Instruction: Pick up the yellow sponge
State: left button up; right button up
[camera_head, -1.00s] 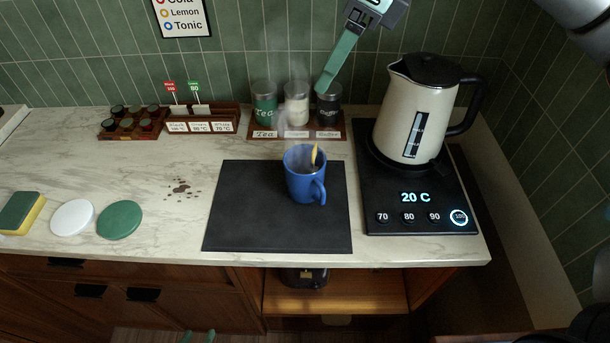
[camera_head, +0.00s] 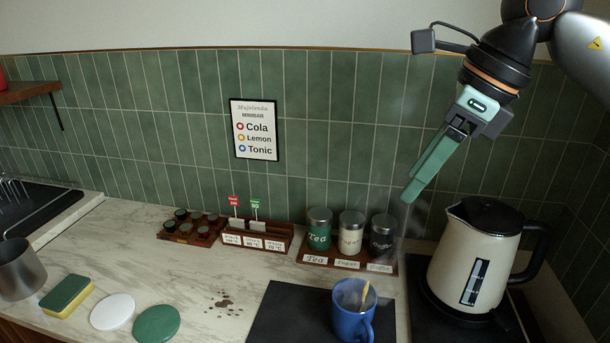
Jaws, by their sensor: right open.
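The yellow sponge (camera_head: 66,297) has a green top layer and yellow sides. It lies flat on the marble counter at the left, beside a white round lid. My right gripper (camera_head: 408,198) hangs in the air at the right, above and behind the blue mug and near the tiled wall. It is open and holds nothing. It is far from the sponge. My left gripper does not show.
A metal cup (camera_head: 18,270) stands left of the sponge; white (camera_head: 112,312) and green (camera_head: 157,323) lids lie to its right. A steaming blue mug (camera_head: 352,318), canisters (camera_head: 319,230) and a kettle (camera_head: 476,262) stand farther right. Brown spots (camera_head: 224,302) mark the otherwise clear counter middle.

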aim_at(66, 296)
jog(key=k+j, duration=0.75)
jog(key=j, duration=0.2)
